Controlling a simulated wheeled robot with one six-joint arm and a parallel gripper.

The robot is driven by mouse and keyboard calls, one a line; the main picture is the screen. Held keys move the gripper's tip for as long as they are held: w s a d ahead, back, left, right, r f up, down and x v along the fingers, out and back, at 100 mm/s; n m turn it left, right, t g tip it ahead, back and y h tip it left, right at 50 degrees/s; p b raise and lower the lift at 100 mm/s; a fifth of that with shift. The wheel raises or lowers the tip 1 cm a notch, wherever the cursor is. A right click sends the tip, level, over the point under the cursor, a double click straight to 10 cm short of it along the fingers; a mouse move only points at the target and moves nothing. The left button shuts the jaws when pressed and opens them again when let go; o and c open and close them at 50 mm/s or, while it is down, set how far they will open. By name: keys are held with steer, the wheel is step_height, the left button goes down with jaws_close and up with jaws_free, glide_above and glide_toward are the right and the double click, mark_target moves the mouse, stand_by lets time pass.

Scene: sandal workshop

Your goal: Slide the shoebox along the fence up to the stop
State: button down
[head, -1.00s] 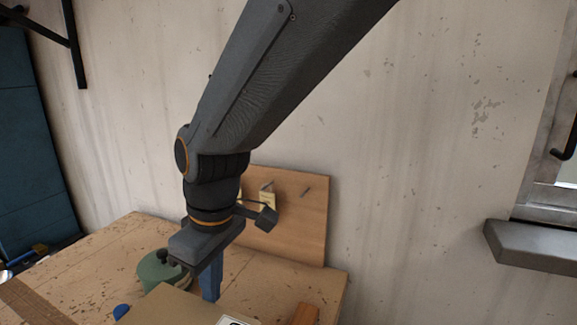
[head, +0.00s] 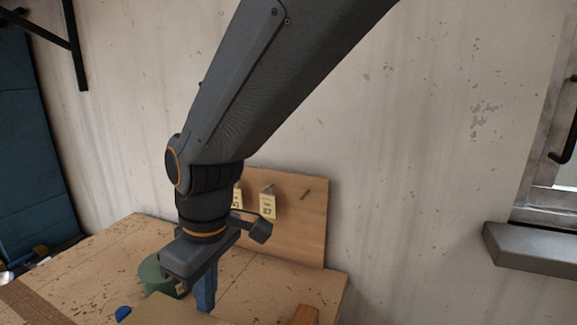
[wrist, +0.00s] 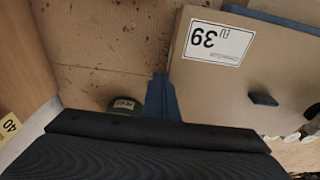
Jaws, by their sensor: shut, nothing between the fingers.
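I cannot make out the stop.
A green round object (head: 152,275) stands on the worn wooden bench (head: 95,265) beside my gripper. A blue knob (head: 122,313) and an orange-brown wooden piece (head: 304,315) lie near the bottom edge. A board (head: 300,225) with number tags leans at the wall behind.

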steer(key=shift+s+a, duration=0.15)
steer(key=shift+s, duration=0.2)
steer(key=shift+w, duration=0.1)
steer(key=shift+w+d+p, duration=0.25)
steer(key=shift+w+p, duration=0.05)
steer(key=shift+w, duration=0.15)
step_height(320, 180, up, 8)
steer(key=p, duration=0.6)
steer(key=shift+p, duration=0.3)
stand_by(0.3)
